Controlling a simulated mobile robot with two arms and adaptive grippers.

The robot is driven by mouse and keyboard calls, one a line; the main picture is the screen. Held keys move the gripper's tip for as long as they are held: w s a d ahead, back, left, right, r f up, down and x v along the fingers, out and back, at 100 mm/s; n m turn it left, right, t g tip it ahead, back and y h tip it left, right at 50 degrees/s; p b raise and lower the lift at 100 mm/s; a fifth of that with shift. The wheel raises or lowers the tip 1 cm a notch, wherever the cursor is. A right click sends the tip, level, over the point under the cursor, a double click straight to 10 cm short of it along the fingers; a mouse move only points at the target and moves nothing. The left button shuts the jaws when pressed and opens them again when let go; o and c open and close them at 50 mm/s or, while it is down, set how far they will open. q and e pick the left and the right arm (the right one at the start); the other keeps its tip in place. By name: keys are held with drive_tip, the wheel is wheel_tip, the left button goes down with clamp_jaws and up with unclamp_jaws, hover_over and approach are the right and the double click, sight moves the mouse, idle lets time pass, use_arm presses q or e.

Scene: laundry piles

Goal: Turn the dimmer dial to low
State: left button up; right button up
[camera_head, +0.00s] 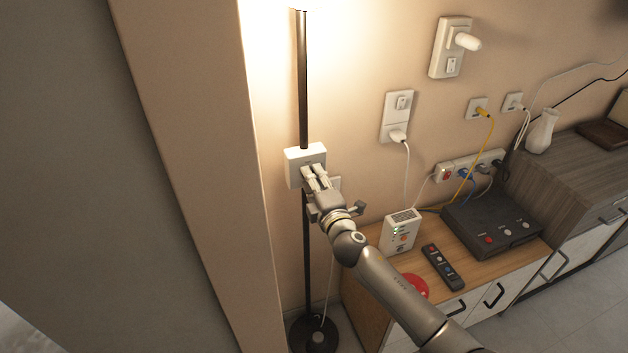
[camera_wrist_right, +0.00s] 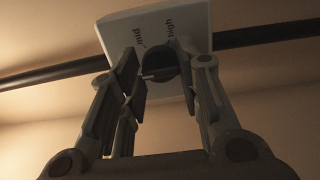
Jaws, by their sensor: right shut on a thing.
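The dimmer is a white box (camera_head: 298,155) on the black pole (camera_head: 303,80) of a lit floor lamp. My right gripper (camera_head: 312,174) reaches it from the lower right and covers much of its front. In the right wrist view the box face (camera_wrist_right: 194,22) carries the labels "high" and "mid"; a "low" label is not visible. The dark round dial (camera_wrist_right: 162,66) sits between the fingertips of my right gripper (camera_wrist_right: 158,72), which is shut on it. The fingers partly hide the dial, and its exact setting cannot be told. My left gripper is not in view.
A wall edge (camera_head: 185,150) stands close on the left. At right, a wooden cabinet (camera_head: 465,275) holds a white device (camera_head: 401,232), a remote (camera_head: 443,267), a black box (camera_head: 490,222) and a red object (camera_head: 414,287). Outlets and cables line the wall. The lamp base (camera_head: 313,336) is below.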

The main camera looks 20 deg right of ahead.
drive_tip(key=o, duration=1)
drive_tip(key=shift+s, duration=0.1)
drive_tip(key=s, duration=1.1)
drive_tip(key=shift+s+d, duration=0.2)
drive_tip(key=shift+s, duration=0.2)
drive_tip(key=s+d+f+m+g, duration=0.1)
drive_tip(key=s+f+m+g, duration=0.2)
drive_tip(key=f, duration=0.9)
drive_tip(key=s+d+f+m+g+h, duration=0.1)
drive_tip(key=s+d+f+m+g, duration=0.3)
drive_tip(key=f, duration=0.8)
drive_tip(key=s+a+f+g, duration=0.15)
drive_tip(key=s+f, duration=0.35)
drive_tip(key=f, duration=0.7)
drive_tip(key=s+f+m+g, duration=0.2)
drive_tip(key=s+f, duration=0.4)
drive_tip(key=s, duration=0.6)
drive_tip(key=s+f+m+g, duration=0.3)
drive_tip(key=s+f, duration=0.4)
drive_tip(key=s, duration=0.5)
drive_tip(key=s+f+m+g, duration=0.3)
drive_tip(key=s+f, duration=0.4)
drive_tip(key=s, duration=0.5)
drive_tip(key=shift+s+a+f+m+g, duration=0.2)
drive_tip(key=shift+a+m+g, duration=0.1)
drive_tip(key=shift+m, duration=0.3)
